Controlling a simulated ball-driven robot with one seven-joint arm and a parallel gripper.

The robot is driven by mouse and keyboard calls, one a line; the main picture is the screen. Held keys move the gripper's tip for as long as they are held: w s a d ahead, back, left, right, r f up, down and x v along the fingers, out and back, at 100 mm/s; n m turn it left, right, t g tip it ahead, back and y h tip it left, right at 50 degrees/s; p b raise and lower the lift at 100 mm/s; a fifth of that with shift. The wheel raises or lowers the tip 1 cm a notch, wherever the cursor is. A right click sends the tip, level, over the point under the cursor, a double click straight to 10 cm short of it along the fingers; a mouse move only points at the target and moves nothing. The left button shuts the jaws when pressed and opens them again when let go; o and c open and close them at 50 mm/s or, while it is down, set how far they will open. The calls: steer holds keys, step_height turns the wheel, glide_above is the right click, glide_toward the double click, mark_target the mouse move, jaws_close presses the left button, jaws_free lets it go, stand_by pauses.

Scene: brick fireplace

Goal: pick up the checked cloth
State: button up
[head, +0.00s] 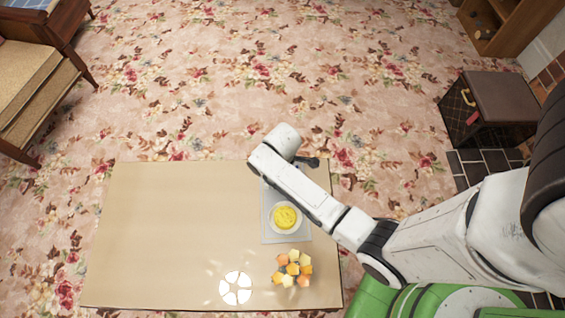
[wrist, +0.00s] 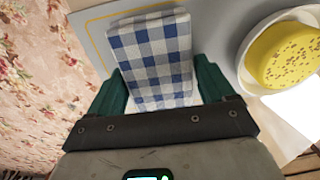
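The blue-and-white checked cloth (wrist: 152,48) lies folded on a grey mat in the wrist view. My gripper (wrist: 159,66) is open, with one green finger at each side of the cloth's near part. The cloth lies between the fingers; I cannot tell whether they touch it or how far above the mat they are. In the head view my arm hides the cloth, and only a dark bit of my gripper (head: 309,162) shows at the table's far right edge.
A white bowl (wrist: 250,50) with a round yellow item (wrist: 290,54) stands right of the cloth. The grey mat (head: 271,236) lies on the tan table (head: 180,230). Several orange and yellow pieces (head: 292,268) and a white segmented disc (head: 235,288) are nearer. The table's left side is clear.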

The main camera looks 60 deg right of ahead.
steer(key=c, duration=0.6)
steer(key=shift+r, duration=0.15)
steer(key=shift+c, duration=0.2)
steer(key=shift+r, duration=0.25)
step_height(320, 180, up, 2)
steer(key=shift+p, duration=0.45)
steer(key=s+r, duration=0.1)
steer(key=r, duration=0.1)
steer(key=s+r+p, duration=0.1)
steer(key=s+r, duration=0.1)
steer(key=s+r+p, duration=0.1)
steer(key=r, duration=0.1)
steer(key=shift+s+d, duration=0.2)
steer(key=shift+d, duration=0.2)
steer(key=s+d+r+p, duration=0.1)
steer(key=s+r, duration=0.3)
steer(key=s, duration=0.5)
steer(key=shift+s+d, duration=0.2)
steer(key=shift+d, duration=0.1)
steer(key=shift+r, duration=0.1)
